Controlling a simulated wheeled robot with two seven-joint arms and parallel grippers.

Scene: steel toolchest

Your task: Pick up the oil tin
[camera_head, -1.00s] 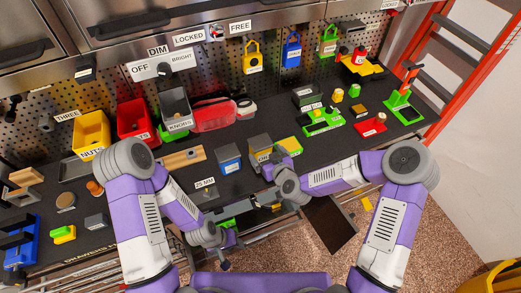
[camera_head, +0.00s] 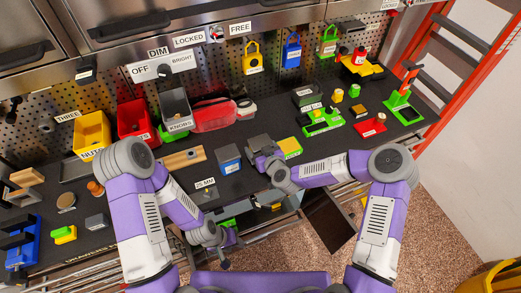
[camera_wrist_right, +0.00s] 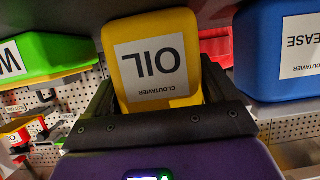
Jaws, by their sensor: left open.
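The yellow oil tin (camera_wrist_right: 155,60) fills the middle of the right wrist view, its OIL label upside down. My right gripper (camera_wrist_right: 160,95) has one finger on each side of it; I cannot tell whether both fingers press on it. In the head view my right gripper (camera_head: 262,152) is over the tin's place and hides most of it. My left gripper (camera_head: 222,243) is open, low in front of the bench edge, away from the tin.
A blue grease tin (camera_head: 229,158) stands left of the right gripper, also seen in the wrist view (camera_wrist_right: 280,50). A green-and-yellow tin (camera_head: 289,147) stands close on its right.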

